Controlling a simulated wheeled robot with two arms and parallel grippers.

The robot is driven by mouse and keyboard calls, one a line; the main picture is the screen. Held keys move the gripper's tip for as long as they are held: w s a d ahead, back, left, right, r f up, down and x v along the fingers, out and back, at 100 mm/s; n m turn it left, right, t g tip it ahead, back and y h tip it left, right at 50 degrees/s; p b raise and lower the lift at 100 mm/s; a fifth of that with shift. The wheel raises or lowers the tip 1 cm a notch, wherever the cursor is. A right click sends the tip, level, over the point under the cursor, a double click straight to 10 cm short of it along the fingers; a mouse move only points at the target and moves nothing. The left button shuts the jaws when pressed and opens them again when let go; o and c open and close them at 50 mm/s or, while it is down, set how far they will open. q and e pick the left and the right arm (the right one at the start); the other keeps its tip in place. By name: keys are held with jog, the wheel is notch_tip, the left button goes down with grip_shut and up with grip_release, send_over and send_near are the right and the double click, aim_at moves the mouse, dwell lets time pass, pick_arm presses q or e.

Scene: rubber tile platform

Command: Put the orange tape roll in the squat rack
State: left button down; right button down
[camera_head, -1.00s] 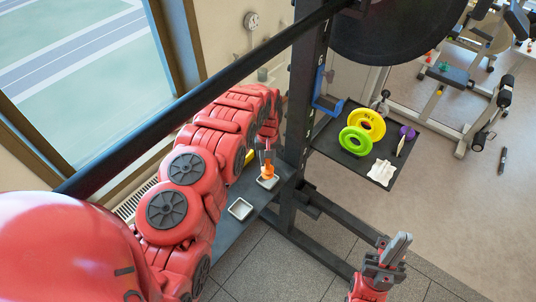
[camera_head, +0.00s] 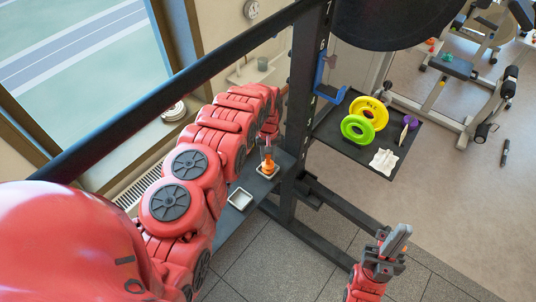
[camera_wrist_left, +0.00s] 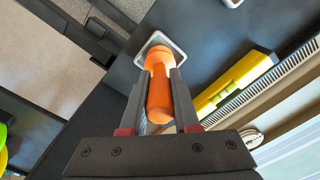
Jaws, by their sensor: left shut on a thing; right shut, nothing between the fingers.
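My left gripper (camera_head: 267,156) is shut on an orange, elongated, bottle-like thing (camera_head: 267,168), which does not look like a tape roll. In the left wrist view, the orange thing (camera_wrist_left: 159,88) lies between the two fingers (camera_wrist_left: 160,100), with its far end over a small white-rimmed square tray (camera_wrist_left: 180,47). In the head view that end is at or inside the tray (camera_head: 276,175); contact with its bottom cannot be told. The tray is on the dark shelf (camera_head: 226,222) of the squat rack (camera_head: 293,130). My right gripper (camera_head: 390,248) is shut and empty, low at the right.
A second square tray (camera_head: 239,199) is empty on the same shelf. A black side shelf (camera_head: 333,138) holds a yellow ring (camera_head: 379,112), a green ring (camera_head: 348,127) and a white cloth (camera_head: 383,162). A yellow object (camera_wrist_left: 235,80) lies near the shelf by the window. A long bar (camera_head: 180,72) crosses above my left arm.

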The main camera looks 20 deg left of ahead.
pick_arm(q)
jog(key=shift+f, duration=0.25)
jog(key=c, duration=0.6)
grip_release()
jog(key=shift+r, duration=0.15)
notch_tip(320, 180, up, 2)
jog(key=shift+r+p, duration=0.25)
jog(key=shift+p, duration=0.3)
jog(key=shift+r+p, duration=0.5)
jog(key=shift+r, duration=1.65)
